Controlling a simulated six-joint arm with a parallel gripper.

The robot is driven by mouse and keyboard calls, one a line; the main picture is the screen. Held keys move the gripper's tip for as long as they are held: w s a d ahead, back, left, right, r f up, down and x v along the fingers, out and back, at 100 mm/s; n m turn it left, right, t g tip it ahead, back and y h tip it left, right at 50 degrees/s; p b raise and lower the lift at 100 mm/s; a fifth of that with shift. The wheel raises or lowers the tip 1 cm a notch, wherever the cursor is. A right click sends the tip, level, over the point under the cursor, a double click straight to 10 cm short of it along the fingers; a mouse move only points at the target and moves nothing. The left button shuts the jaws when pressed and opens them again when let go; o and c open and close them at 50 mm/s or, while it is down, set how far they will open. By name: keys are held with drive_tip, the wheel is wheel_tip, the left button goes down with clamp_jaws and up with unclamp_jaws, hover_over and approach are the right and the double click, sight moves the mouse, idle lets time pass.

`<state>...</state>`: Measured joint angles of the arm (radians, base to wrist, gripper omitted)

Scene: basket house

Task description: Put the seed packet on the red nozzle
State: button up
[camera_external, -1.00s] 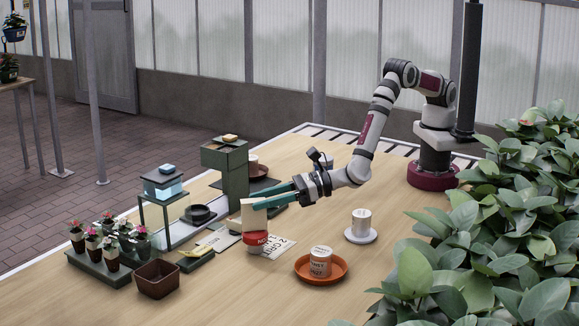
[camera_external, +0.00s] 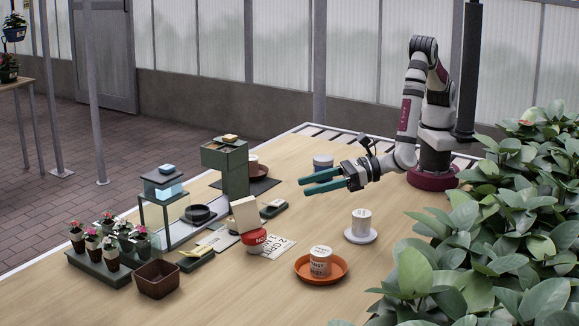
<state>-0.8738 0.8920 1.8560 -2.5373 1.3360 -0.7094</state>
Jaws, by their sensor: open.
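A cream, box-like packet (camera_external: 245,213), which looks like the seed packet, stands tilted on top of a red round piece (camera_external: 253,239), which looks like the red nozzle. The two touch, and the red piece sits on the table beside a printed card. My gripper (camera_external: 304,184) is open and empty. It is above the table, to the right of and behind the packet, well apart from it. Its two teal fingers point left.
An orange saucer (camera_external: 302,277) with a white labelled tin (camera_external: 320,262) and a white cup (camera_external: 361,222) on a saucer stand to the right. A green box stand (camera_external: 224,170) is behind. A brown pot (camera_external: 157,282) and potted flowers are at left. Leafy plants (camera_external: 500,230) line the right edge.

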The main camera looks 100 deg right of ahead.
drive_tip(key=d+r+m+g+h, duration=0.1)
drive_tip(key=d+r+m+h, duration=0.25)
drive_tip(key=d, duration=0.35)
drive_tip(key=s+d+r+m+g+h, duration=0.1)
drive_tip(key=d+r+m+g+h, duration=0.1)
drive_tip(key=d+m, duration=0.4)
drive_tip(key=d+r+m+g+h, duration=0.1)
drive_tip(key=d+r+m+h, duration=0.15)
drive_tip(key=d, duration=0.45)
drive_tip(key=s+d+r+m+g+h, duration=0.2)
drive_tip(key=s+d+m+g, duration=0.4)
drive_tip(key=d, duration=0.4)
drive_tip(key=s+d+f+m+g+y, duration=0.1)
drive_tip(key=s+d+m+g+y, duration=0.15)
drive_tip(key=s+m, duration=0.65)
drive_tip(key=s+d+m+g+y, duration=0.2)
drive_tip(key=s+m+g+y, duration=0.3)
drive_tip(key=s, duration=0.6)
drive_tip(key=s+a+m+t+y, duration=0.1)
drive_tip(key=s+a+m+y, duration=0.3)
drive_tip(key=s+a+m, duration=0.3)
drive_tip(key=a+m, duration=0.1)
drive_tip(key=m, duration=0.1)
drive_tip(key=shift+a+f+m, duration=0.15)
drive_tip(key=shift+f+m, duration=0.1)
drive_tip(key=shift+m, duration=0.05)
drive_tip(key=shift+o, duration=0.5)
drive_tip(key=shift+t, duration=0.25)
